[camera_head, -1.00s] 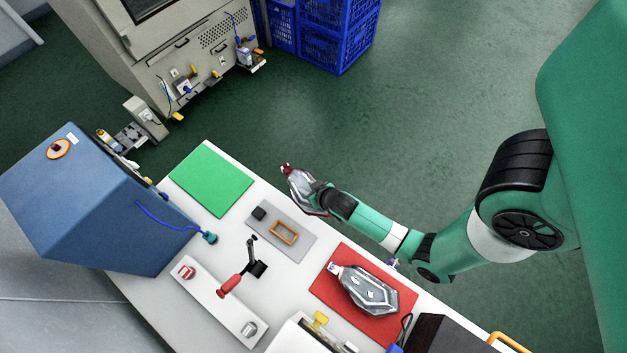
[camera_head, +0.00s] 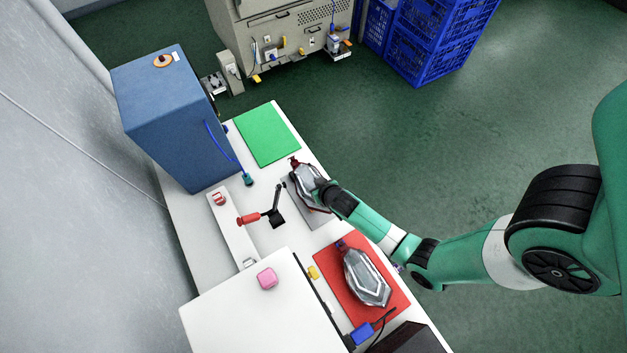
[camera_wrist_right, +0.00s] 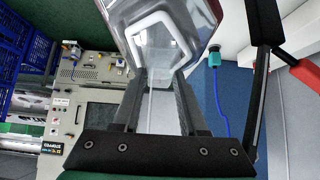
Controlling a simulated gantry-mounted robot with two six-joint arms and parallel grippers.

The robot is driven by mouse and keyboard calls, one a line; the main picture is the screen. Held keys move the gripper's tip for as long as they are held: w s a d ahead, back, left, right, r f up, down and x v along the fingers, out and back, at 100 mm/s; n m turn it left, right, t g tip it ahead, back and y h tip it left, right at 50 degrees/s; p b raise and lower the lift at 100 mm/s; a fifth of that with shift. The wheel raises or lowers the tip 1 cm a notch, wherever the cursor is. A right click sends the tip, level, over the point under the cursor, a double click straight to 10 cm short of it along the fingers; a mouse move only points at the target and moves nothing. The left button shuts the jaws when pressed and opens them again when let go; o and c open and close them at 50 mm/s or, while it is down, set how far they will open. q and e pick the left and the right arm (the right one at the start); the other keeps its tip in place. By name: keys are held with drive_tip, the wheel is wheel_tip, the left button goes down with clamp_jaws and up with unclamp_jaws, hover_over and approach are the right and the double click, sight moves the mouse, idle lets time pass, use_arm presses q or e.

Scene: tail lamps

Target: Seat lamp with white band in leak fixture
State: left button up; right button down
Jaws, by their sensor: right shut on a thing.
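My right gripper (camera_head: 322,192) is shut on a clear and grey lamp with a red end (camera_head: 308,184). In the right wrist view the lamp (camera_wrist_right: 168,45) sits between the fingers (camera_wrist_right: 160,100), with a white rounded outline and a red edge. In the head view the lamp is over the grey plate (camera_head: 317,220), hiding most of it; I cannot tell whether they touch. A second clear and grey lamp with pale outlines (camera_head: 368,277) lies on the red mat (camera_head: 392,300). A black toggle clamp with a red handle (camera_head: 250,219) stands beside the plate. My left gripper is out of view.
A green mat (camera_head: 267,134) lies bare at the table's far end. A blue box with a blue hose (camera_head: 165,110) stands left. A white box with a pink block (camera_head: 240,310) fills the near left. A white strip (camera_head: 235,235) runs beside the clamp.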

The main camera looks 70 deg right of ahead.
drive_tip(key=shift+f+b, duration=2.4)
drive_tip(key=shift+f, duration=0.35)
drive_tip(key=shift+f+b, duration=1.05)
drive_tip(key=shift+f, duration=0.15)
drive_tip(key=shift+s+a+f+b, duration=0.1)
drive_tip(key=shift+s+f+b, duration=0.05)
drive_tip(key=shift+f+b, duration=0.25)
drive_tip(key=shift+c, duration=1.9)
unclamp_jaws()
drive_tip(key=shift+s+f, duration=0.15)
drive_tip(key=shift+f, duration=0.05)
drive_tip(key=shift+f, duration=0.1)
